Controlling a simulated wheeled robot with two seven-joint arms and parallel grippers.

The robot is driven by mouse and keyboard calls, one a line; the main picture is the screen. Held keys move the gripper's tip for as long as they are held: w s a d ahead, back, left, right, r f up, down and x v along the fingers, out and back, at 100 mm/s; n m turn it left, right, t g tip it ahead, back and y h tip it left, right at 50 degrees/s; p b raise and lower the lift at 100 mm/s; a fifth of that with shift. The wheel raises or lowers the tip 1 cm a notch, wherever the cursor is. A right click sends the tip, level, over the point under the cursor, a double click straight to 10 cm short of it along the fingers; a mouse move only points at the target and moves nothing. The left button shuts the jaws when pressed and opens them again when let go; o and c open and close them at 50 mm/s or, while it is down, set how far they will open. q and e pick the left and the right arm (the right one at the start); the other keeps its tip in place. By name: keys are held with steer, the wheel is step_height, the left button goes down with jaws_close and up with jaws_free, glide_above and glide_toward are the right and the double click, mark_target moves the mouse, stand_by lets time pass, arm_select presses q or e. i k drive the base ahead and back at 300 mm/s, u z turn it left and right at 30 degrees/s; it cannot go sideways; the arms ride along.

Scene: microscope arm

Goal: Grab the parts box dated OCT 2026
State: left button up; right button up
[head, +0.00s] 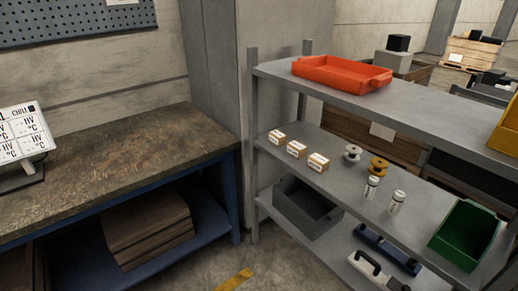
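Three small tan parts boxes with white labels stand in a row at the left end of the middle shelf. They are the left box (277,137), the middle box (296,149) and the right box (318,162). The print on their labels is too small to read, so I cannot tell which is dated OCT 2026. The boxes are apart from each other. Neither of my grippers is in view.
A grey metal shelf unit (440,120) holds an orange tray (343,76) on top. Two spools (378,167), two white cylinders (371,187) and a green bin (464,236) share the middle shelf. A grey bin (306,206) sits below. A workbench (110,150) stands left.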

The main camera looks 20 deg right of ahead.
mark_target(318, 163)
steer(key=u, duration=0.35)
steer(key=i, duration=1.5)
steer(key=z, duration=0.4)
